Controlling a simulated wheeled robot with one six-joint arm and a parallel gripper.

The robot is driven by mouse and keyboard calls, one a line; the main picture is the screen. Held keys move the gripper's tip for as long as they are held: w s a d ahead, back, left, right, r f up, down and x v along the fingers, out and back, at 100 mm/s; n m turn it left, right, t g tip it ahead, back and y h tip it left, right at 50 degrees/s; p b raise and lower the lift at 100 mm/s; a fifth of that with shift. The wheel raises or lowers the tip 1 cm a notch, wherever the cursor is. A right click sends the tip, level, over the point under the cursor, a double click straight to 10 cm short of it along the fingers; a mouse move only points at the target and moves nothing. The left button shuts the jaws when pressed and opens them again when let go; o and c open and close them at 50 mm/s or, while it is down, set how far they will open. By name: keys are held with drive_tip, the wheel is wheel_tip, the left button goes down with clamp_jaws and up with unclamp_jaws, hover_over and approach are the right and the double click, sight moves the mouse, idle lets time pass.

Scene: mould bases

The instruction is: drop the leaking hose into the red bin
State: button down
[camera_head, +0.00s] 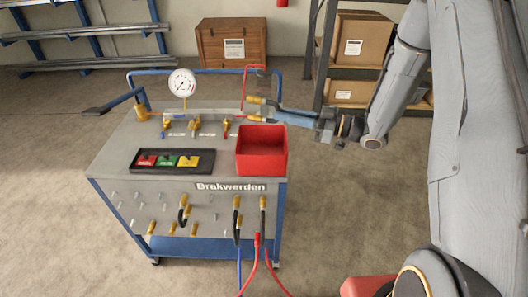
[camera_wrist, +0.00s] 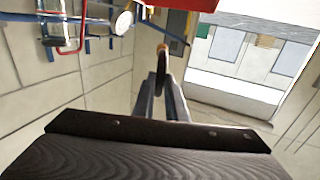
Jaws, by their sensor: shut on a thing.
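The red bin (camera_head: 262,165) stands open on the right part of the cart top, and the inside that shows looks empty. Its red side also shows at the top of the wrist view (camera_wrist: 185,4). My gripper (camera_head: 277,112) reaches in from the right, with its fingers behind and above the bin's back edge. It is shut on a short black hose (camera_wrist: 161,72) with yellow end fittings (camera_head: 255,100). The hose is clear of the front panel, and the fingers hide part of it. I cannot see any leak on it.
The cart (camera_head: 220,187) carries a pressure gauge (camera_head: 182,84), small valves and a black tray (camera_head: 140,167) with coloured tags. Other black hoses (camera_head: 184,216) hang on its front panel. A blue rail and red pipe (camera_head: 244,88) rise behind the bin. Shelves with boxes (camera_head: 360,40) stand behind.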

wheel_tip(320, 180, down, 6)
drive_tip(key=b, duration=0.3)
drive_tip(key=shift+r+b, duration=0.1)
drive_tip(key=shift+b, duration=0.25)
drive_tip(key=c, duration=1.7)
unclamp_jaws()
drive_tip(key=b+v, duration=0.2)
drive_tip(key=v, duration=0.5)
drive_tip(key=shift+s+d+b, duration=0.15)
drive_tip(key=shift+d+b, duration=0.2)
